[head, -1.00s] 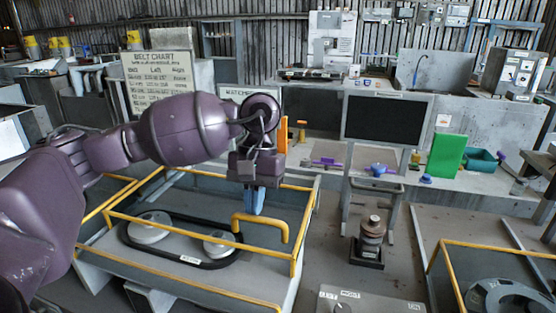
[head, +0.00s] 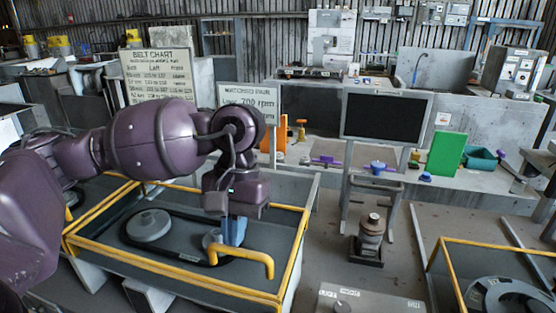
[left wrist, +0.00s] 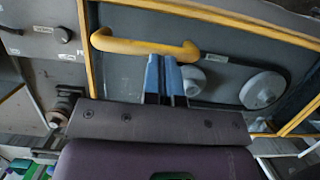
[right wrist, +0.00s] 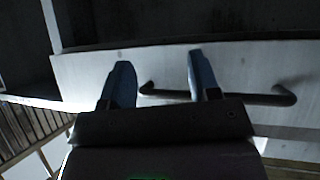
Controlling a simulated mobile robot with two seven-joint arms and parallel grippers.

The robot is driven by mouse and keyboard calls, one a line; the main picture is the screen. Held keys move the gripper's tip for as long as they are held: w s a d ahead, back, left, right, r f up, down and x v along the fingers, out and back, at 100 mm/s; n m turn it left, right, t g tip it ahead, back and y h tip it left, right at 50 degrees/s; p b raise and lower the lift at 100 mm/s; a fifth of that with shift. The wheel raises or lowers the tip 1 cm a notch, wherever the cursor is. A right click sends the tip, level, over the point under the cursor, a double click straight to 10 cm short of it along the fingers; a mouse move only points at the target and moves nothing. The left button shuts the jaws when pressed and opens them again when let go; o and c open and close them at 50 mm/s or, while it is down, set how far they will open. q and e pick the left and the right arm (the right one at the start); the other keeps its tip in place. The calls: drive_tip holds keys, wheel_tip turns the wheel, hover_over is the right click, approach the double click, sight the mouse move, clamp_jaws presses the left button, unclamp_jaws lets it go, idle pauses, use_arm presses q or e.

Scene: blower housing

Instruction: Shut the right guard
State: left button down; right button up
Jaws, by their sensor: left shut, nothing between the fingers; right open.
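A yellow-framed guard (head: 167,281) lies about level on the rim of the left grey housing, its yellow handle (head: 257,252) at the near right. Its clear panel shows a belt and two pulleys beneath. My left gripper (head: 234,232) is shut and empty, fingers pointing down beside the handle. In the left wrist view, the fingertips (left wrist: 160,58) overlap the lower edge of the handle (left wrist: 145,46); I cannot tell if they touch. My right gripper (right wrist: 160,78) shows only in its wrist view, open, with a dark bar handle (right wrist: 250,97) behind its fingers.
Another yellow-framed housing (head: 490,245) with a large grey wheel is cut off at the right. A pedestal (head: 370,240) and a dark screen (head: 386,117) stand between. A grey control box (head: 368,300) is at the front. Floor right of the pedestal is partly clear.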

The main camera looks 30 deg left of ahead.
use_arm(q)
drive_tip(key=v, duration=1)
drive_tip(key=shift+w+r, duration=0.15)
drive_tip(key=shift+r, duration=0.25)
